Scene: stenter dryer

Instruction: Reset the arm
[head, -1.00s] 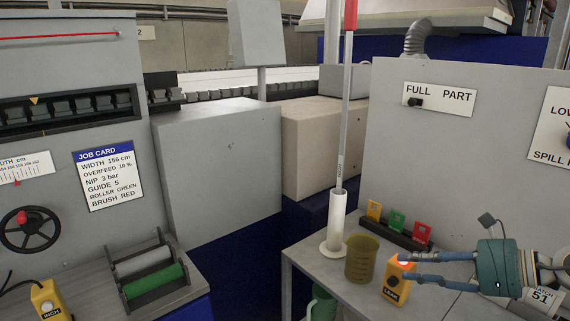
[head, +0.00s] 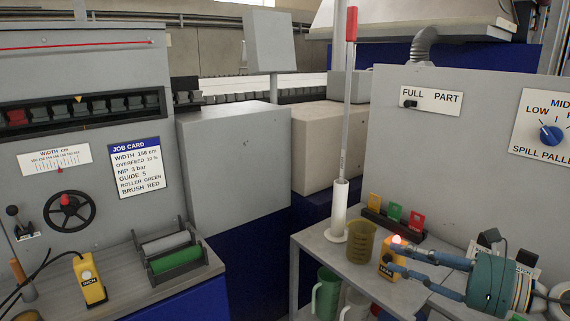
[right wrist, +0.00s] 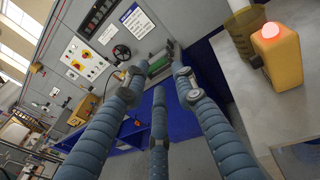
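My right gripper (head: 391,257) comes in from the right in the head view, with its blue fingers pointing left beside the yellow box with a lit red lamp (head: 393,258). In the right wrist view the fingers of this gripper (right wrist: 157,85) are spread, with nothing held between them. The yellow box (right wrist: 277,55) stands there at the upper right, outside the fingers. I cannot tell from the head view whether a fingertip touches the box. My left gripper is not in view.
On the right bench (head: 322,247) stand a brown beaker (head: 362,242), a white tube (head: 339,212) holding a red-tipped rod, and coloured tags (head: 394,212). A grey panel (head: 460,150) rises behind. The left bench holds rollers (head: 176,262) and a yellow INCH box (head: 89,280).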

